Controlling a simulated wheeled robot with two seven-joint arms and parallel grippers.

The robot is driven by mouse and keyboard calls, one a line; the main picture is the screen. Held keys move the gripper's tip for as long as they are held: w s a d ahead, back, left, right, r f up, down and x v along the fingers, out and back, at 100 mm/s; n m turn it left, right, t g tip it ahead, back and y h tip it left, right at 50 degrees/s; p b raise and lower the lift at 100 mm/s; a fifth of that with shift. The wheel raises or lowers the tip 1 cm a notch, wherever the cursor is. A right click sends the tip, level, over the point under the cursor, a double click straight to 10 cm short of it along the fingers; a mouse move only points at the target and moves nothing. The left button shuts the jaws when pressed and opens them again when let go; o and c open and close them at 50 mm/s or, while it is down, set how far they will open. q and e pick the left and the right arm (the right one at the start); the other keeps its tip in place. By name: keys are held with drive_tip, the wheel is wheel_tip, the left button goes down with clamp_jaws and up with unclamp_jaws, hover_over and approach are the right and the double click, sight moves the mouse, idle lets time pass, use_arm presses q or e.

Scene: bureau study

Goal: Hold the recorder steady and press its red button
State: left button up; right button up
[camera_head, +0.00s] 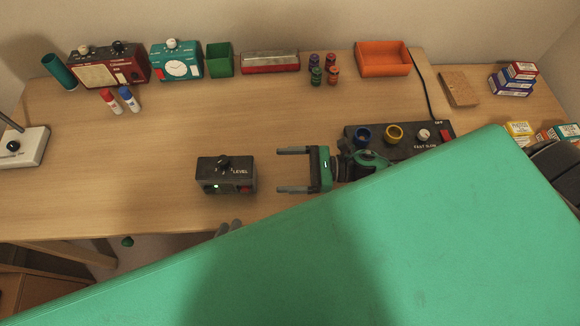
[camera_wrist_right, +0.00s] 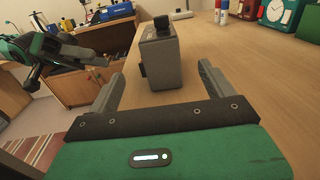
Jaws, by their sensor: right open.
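The recorder, a small dark grey box marked LEVEL (camera_head: 227,178), sits near the table's front edge, with a black knob on top and a small lit spot on its front. A reddish spot shows at its front right. My right gripper (camera_head: 291,171) is open and empty, to the right of the box and pointing at it. In the right wrist view the box (camera_wrist_right: 162,62) stands ahead, between the lines of the fingers but apart from them. My left gripper (camera_head: 228,228) shows only grey fingertips below the table edge; a large green part in front hides the rest.
A black control box (camera_head: 385,133) marked FAST SLOW stands behind my right wrist. Along the back are a red radio (camera_head: 122,77), a teal clock (camera_head: 177,68), a green bin (camera_head: 219,60) and an orange tray (camera_head: 383,66). The table's middle is clear.

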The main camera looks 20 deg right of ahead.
sight(234, 171)
drive_tip(key=x, duration=1.3)
drive_tip(key=shift+a, duration=0.3)
drive_tip(key=c, duration=1.3)
use_arm(q)
clamp_jaws()
drive_tip(key=shift+d, duration=0.1)
